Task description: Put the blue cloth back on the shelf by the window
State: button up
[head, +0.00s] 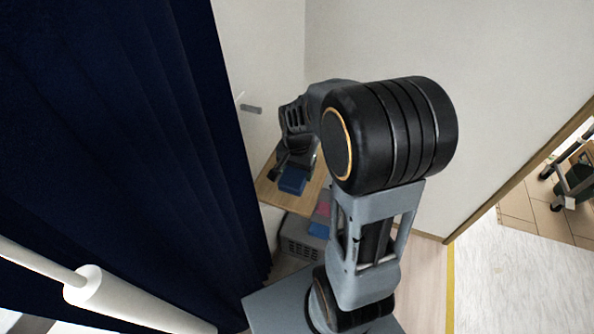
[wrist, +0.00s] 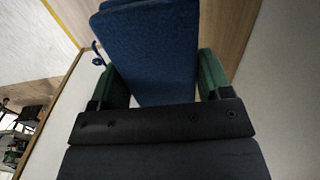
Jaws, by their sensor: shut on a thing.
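The blue cloth (wrist: 155,50) is a folded blue block between the two green-padded fingers of my gripper (wrist: 165,80) in the wrist view. My gripper is shut on it. In the head view the blue cloth (head: 292,180) shows at the end of my gripper (head: 292,168), over a small wooden shelf (head: 270,190) beside the dark blue curtain. I cannot tell whether the cloth touches the shelf. My arm hides the right part of the shelf.
A dark blue curtain (head: 110,120) hangs close on the left. Below the shelf stands a grey box (head: 300,247) with pink and blue items on top. A white wall (head: 450,50) is behind. A doorway opens at the far right, with a dark wheeled object (head: 575,180) beyond.

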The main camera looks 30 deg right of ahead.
jog(key=w+d+f, duration=0.1)
jog(key=w+f, duration=0.1)
jog(key=w+d+f, duration=0.1)
jog(key=w+f, duration=0.1)
jog(key=w+d+f, duration=0.1)
jog(key=w+f, duration=0.1)
jog(key=shift+w+d+f, duration=0.25)
jog(key=shift+w+d, duration=0.05)
jog(key=shift+w+d+f+p, duration=0.1)
jog(key=shift+w+f+p, duration=0.15)
jog(key=shift+f, duration=0.3)
jog(key=shift+w+d+f+p, duration=0.1)
jog(key=shift+f+p, duration=0.1)
jog(key=shift+f, duration=1)
jog(key=o, duration=0.9)
jog(key=shift+o, duration=0.2)
